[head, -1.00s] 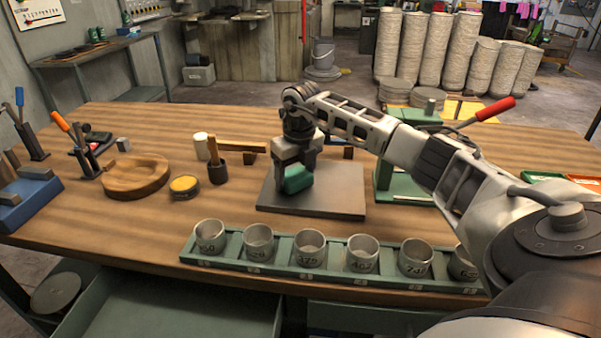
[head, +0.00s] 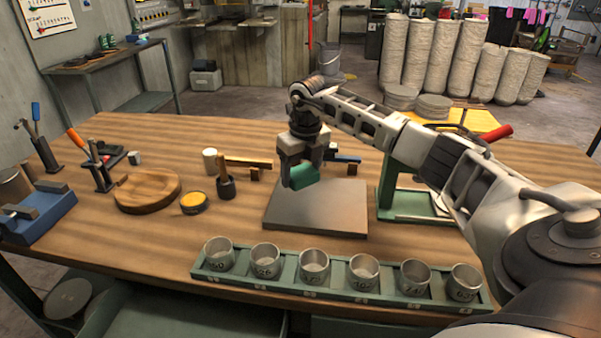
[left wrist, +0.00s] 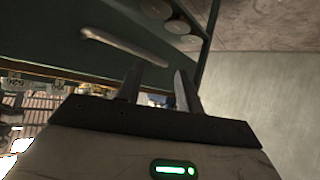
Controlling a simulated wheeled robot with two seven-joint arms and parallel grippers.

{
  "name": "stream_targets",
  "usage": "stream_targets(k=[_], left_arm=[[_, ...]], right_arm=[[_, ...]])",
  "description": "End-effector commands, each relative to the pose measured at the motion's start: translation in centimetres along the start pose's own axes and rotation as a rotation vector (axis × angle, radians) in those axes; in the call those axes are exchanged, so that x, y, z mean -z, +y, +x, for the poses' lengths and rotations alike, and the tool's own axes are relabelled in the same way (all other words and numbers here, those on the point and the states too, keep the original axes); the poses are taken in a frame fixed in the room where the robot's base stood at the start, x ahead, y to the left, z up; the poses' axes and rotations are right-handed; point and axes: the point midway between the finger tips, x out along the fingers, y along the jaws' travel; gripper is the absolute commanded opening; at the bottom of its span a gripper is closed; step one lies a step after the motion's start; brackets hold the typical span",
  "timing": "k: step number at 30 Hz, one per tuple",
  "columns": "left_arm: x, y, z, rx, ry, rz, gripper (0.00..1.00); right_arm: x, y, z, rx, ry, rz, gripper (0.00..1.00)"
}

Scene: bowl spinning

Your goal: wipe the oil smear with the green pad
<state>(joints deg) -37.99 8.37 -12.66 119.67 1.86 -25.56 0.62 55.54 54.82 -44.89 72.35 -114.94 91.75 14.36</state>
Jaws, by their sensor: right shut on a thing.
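My right gripper (head: 301,182) is shut on the green pad (head: 304,175) in the head view. The pad is at the back left part of a flat grey metal plate (head: 325,215); I cannot tell whether it touches the plate or hangs just above it. I cannot make out an oil smear on the plate, and the pad and gripper hide part of its back edge. My left gripper (left wrist: 158,75) shows only in the left wrist view, with its two fingers apart and nothing between them.
A green rack (head: 285,288) with several numbered metal cups lies along the front. A green press (head: 395,185) with a red lever stands right.

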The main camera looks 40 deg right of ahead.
Motion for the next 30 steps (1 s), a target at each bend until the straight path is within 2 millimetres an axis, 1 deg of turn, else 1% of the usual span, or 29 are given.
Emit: stream_targets(k=[8,16,19,27,30], left_arm=[[-0.6,-0.1,0.0,0.002,-0.012,0.004,0.36],[-0.7,-0.1,0.0,0.003,-0.016,0.005,0.36],[-0.7,-0.1,0.0,0.003,-0.016,0.005,0.36],[-0.8,-0.1,0.0,0.003,-0.017,0.006,0.36],[-0.8,-0.2,0.1,0.004,-0.018,0.006,0.36]], right_arm=[[0.0,0.0,-0.1,0.000,0.000,0.000,0.50],[-0.3,0.0,-2.2,-0.001,-0.002,0.000,0.50],[-0.3,0.0,-2.8,0.000,-0.001,0.000,0.50],[-0.3,0.0,-2.8,-0.001,0.001,-0.004,0.50],[-0.2,0.6,-2.8,-0.007,0.001,-0.057,0.50]])
